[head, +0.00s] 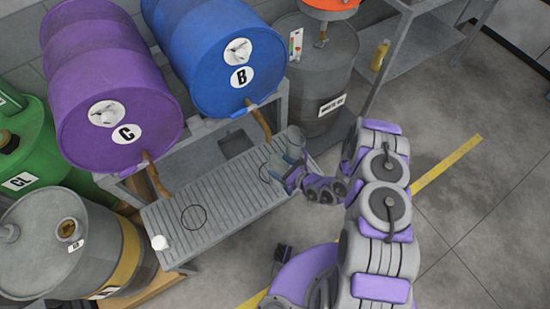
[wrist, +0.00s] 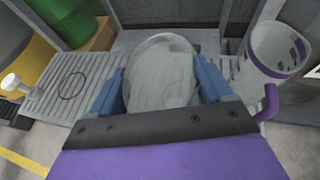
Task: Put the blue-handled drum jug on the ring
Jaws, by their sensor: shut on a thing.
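My gripper (wrist: 160,85) is shut on a clear round jug (wrist: 160,62), with a blue finger on each side of it. I cannot make out the held jug's handle. In the head view my gripper (head: 284,178) is low over the right end of the grey slatted tray (head: 232,198). A dark ring (head: 194,217) is bare on the tray's left half; it also shows in the wrist view (wrist: 71,86). A second ring (head: 265,174) lies beside my gripper, partly hidden. I cannot tell whether the held jug touches the tray.
Another clear jug with a purple rim and handle (wrist: 272,52) stands right of my gripper. A blue drum B (head: 235,77) and a purple drum C (head: 120,128) lie above the tray with taps over it. A small white object (head: 159,242) sits at the tray's front left corner.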

